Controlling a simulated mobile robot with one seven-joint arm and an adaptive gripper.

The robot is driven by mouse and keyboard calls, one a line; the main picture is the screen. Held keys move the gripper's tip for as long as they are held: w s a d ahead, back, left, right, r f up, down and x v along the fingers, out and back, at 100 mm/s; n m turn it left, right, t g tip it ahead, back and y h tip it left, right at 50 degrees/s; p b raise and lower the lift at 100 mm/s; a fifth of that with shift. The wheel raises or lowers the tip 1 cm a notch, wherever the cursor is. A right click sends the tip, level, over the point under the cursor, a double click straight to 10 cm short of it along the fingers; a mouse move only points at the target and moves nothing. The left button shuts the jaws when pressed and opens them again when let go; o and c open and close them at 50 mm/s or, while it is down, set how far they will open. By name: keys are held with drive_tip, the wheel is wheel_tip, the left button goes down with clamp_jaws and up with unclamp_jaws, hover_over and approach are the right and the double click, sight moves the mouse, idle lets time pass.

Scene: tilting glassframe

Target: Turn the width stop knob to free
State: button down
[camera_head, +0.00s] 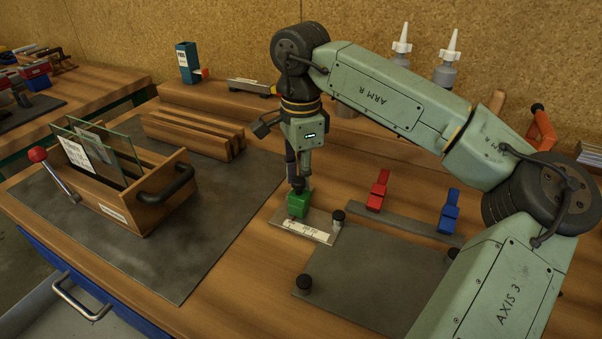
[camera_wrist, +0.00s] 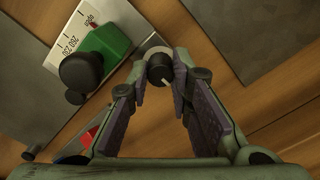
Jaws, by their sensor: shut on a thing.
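The width stop is a green block (camera_head: 298,205) on a white scale plate (camera_head: 312,230); the green block (camera_wrist: 108,42) and scale plate (camera_wrist: 72,30) also show in the wrist view. A black knob with a white pointer line (camera_wrist: 160,68) sits over a pale round disc beside the block. My gripper (camera_wrist: 160,82) is shut on this knob, its fingertips on either side of it. In the wrist view the pointer line slants down and right. In the head view my gripper (camera_head: 297,184) points down just behind the green block, and the knob's marking cannot be read.
A second black knob (camera_wrist: 82,70) stands close left of my fingers. A wooden box with glass panes (camera_head: 125,190) is at left on a dark mat.

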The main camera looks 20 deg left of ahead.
drive_tip(key=c, duration=1.4)
unclamp_jaws()
drive_tip(key=shift+c, duration=0.2)
drive_tip(key=shift+r, duration=0.1)
wheel_tip(320, 180, up, 12)
